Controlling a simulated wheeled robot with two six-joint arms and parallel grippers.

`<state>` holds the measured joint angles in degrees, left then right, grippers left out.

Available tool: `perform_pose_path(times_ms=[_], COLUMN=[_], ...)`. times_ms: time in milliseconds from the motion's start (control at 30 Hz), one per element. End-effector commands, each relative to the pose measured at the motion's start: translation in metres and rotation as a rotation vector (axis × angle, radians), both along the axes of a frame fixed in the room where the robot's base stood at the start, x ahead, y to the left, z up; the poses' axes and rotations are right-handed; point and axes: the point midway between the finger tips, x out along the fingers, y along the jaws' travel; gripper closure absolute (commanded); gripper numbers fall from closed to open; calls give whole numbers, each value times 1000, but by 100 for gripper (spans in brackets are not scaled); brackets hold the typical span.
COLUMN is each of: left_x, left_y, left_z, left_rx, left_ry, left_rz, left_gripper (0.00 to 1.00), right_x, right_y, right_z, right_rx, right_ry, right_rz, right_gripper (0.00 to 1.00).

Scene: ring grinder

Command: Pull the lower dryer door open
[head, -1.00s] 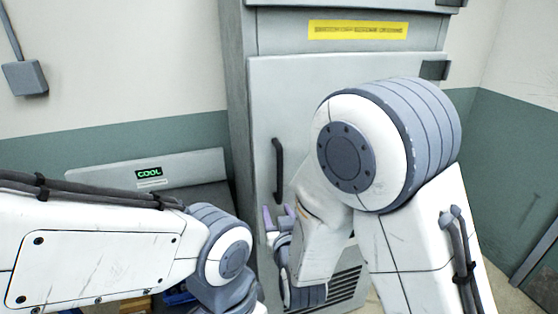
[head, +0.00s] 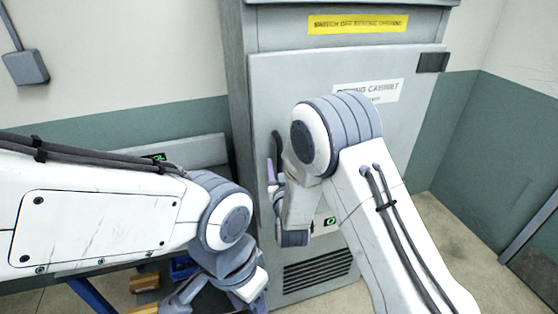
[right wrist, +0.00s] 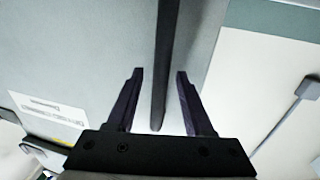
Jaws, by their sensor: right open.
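The lower dryer door (head: 420,125) is a grey panel with a white cabinet label, and it looks shut. Its dark upright bar handle (head: 276,146) is on the door's left side. My right gripper (head: 270,172) is at the handle's lower part, partly hidden by my own wrist. In the right wrist view the handle (right wrist: 166,50) runs down between the two open fingers of the right gripper (right wrist: 158,75), with a gap on each side. My left gripper (head: 205,295) is low at the bottom edge, away from the door; its finger opening is unclear.
A yellow warning strip (head: 358,24) is above the door. A vent grille (head: 318,270) is low on the cabinet. A grey machine with a small green display (head: 155,157) stands left of it. Small bins (head: 183,268) lie below. Floor is free at the right.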

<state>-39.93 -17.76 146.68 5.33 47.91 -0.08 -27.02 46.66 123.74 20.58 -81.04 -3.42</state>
Motion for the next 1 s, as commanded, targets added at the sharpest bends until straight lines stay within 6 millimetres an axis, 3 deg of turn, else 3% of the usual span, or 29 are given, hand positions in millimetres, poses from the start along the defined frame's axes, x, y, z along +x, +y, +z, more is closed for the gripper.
perform_pose_path(times_ms=[300,433,467,1000], left_x=[0,0,0,0], left_y=[0,0,0,0], left_z=[1,1,1,1], left_rx=[0,0,0,0], left_ry=[0,0,0,0], left_rz=[0,0,0,0], left_gripper=[50,50,50,50], right_x=[3,3,3,3], right_y=[1,1,1,1], right_z=[-1,-1,0,0], right_rx=[-1,0,0,0], right_ry=[1,1,1,0], right_rz=[1,1,1,1], right_gripper=[48,98,100,100])
